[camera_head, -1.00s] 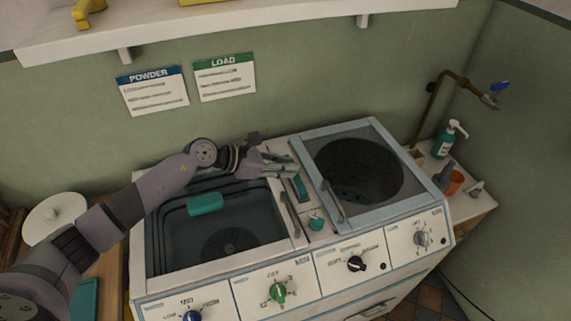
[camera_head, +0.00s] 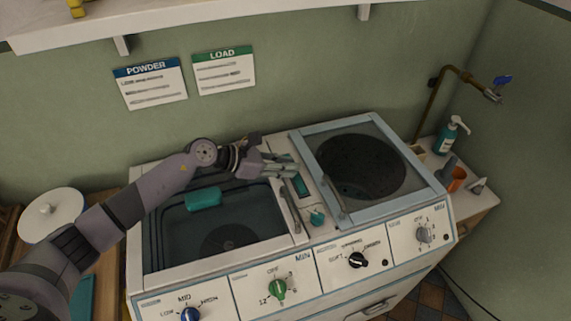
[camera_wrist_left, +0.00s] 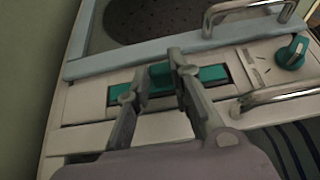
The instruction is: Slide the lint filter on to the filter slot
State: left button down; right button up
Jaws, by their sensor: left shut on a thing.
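My left gripper (camera_head: 292,167) is over the panel between the two tubs of the washing machine, at its back part. In the left wrist view its fingers (camera_wrist_left: 160,70) are shut on a teal piece (camera_wrist_left: 160,77), which may be the lint filter. This piece sits at a teal strip (camera_wrist_left: 212,73) set in a long recess of the white panel. The strip also shows in the head view (camera_head: 302,185). I cannot tell how deep the held piece sits. Another teal part (camera_head: 203,199) is on the back wall of the left tub. My right gripper is not in view.
The right tub has a pale blue framed clear lid (camera_head: 416,192) with a metal handle. A second handle (camera_head: 290,210) and a teal knob (camera_head: 317,217) are near the gripper. Bottles, including a teal pump bottle (camera_head: 446,139), stand on the right counter.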

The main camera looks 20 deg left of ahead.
pick_arm(q)
jog(key=shift+f, duration=0.15)
dwell(0.5)
jog(key=c, duration=1.4)
grip_release()
jog(key=shift+o, duration=0.2)
jog(key=shift+a, duration=0.15)
